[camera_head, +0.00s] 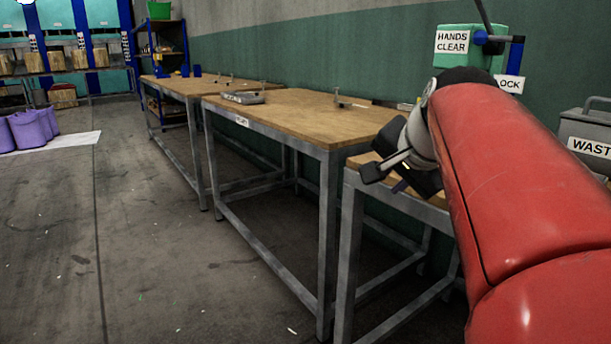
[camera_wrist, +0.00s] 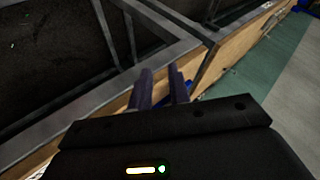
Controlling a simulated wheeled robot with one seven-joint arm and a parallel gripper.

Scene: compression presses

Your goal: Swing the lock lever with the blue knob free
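A green press (camera_head: 470,62) with a "HANDS CLEAR" sign stands at the upper right of the head view, partly hidden behind my red arm. A blue knob (camera_head: 481,37) sits beside the sign, on a dark bar leading to an upright blue piece (camera_head: 516,54). A white label (camera_head: 510,84), partly covered and reading "OCK", is below it. My gripper (camera_head: 378,176) is left of and below the press, by the near bench corner, well apart from the knob. In the wrist view, its two dark fingers (camera_wrist: 160,88) have a gap between them and hold nothing. The knob is not in the wrist view.
Wooden-topped metal benches (camera_head: 300,112) run along the wall, with a grey tray (camera_head: 243,98) on one. A grey waste bin (camera_head: 588,132) stands right of my arm. Purple containers (camera_head: 30,128) stand far left. The floor left of the benches is mostly clear.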

